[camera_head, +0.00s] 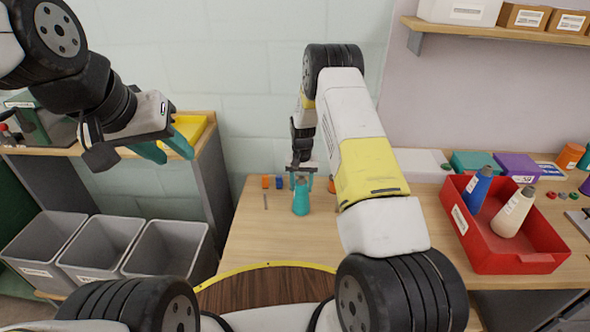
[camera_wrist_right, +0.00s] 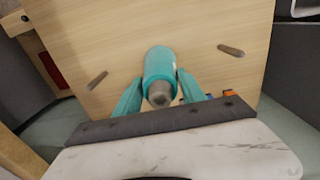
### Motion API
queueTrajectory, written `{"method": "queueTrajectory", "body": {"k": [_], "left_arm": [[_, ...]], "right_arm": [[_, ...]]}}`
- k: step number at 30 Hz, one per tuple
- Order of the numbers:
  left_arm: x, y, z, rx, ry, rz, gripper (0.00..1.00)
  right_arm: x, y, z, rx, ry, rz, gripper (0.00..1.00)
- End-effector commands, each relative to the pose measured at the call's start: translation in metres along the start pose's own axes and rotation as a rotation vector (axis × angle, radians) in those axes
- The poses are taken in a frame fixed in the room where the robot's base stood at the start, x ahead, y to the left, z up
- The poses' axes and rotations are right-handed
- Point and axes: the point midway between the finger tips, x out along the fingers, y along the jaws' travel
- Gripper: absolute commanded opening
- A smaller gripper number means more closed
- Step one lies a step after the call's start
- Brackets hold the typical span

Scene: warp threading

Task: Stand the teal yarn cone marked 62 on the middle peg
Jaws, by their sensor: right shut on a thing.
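The teal yarn cone (camera_head: 300,200) stands upright at the workbench, below my right gripper (camera_head: 301,182). In the right wrist view the cone (camera_wrist_right: 160,68) is between the teal fingers of that gripper (camera_wrist_right: 162,92), which is shut on its narrow upper end. Its number cannot be read. Two pegs show in the wrist view, a left one (camera_wrist_right: 97,80) and a right one (camera_wrist_right: 231,50), with the cone between them. The middle peg is not visible; I cannot tell whether the cone is around it. My left gripper (camera_head: 175,152) is open and empty, high at the left.
A red tray (camera_head: 515,262) at the right holds a blue cone (camera_head: 477,188) and a cream cone (camera_head: 513,212). Small orange and blue blocks (camera_head: 279,182) lie behind the cone. Grey bins (camera_head: 168,250) stand at the left. The bench front (camera_head: 270,245) is clear.

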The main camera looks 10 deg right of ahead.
Motion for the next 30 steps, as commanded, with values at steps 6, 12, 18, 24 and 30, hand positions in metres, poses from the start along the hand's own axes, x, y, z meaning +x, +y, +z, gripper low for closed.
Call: {"method": "queueTrajectory", "body": {"k": [6,12,18,24,30], "left_arm": [[0.000,0.000,0.000,0.000,0.000,0.000,0.36],[0.000,0.000,0.000,0.000,0.000,0.000,0.36],[0.000,0.000,0.000,0.000,0.000,0.000,0.36],[0.000,0.000,0.000,0.000,0.000,0.000,0.36],[0.000,0.000,0.000,0.000,0.000,0.000,0.36]], "right_arm": [[0.000,0.000,0.000,0.000,0.001,0.000,0.59],[0.000,0.000,0.000,0.000,0.000,0.000,0.73],[-0.002,0.000,0.000,0.000,0.000,0.000,0.73],[-0.028,-0.001,-0.001,-0.001,0.003,-0.001,0.73],[-0.061,0.000,-0.001,0.000,0.002,-0.001,0.73]]}}
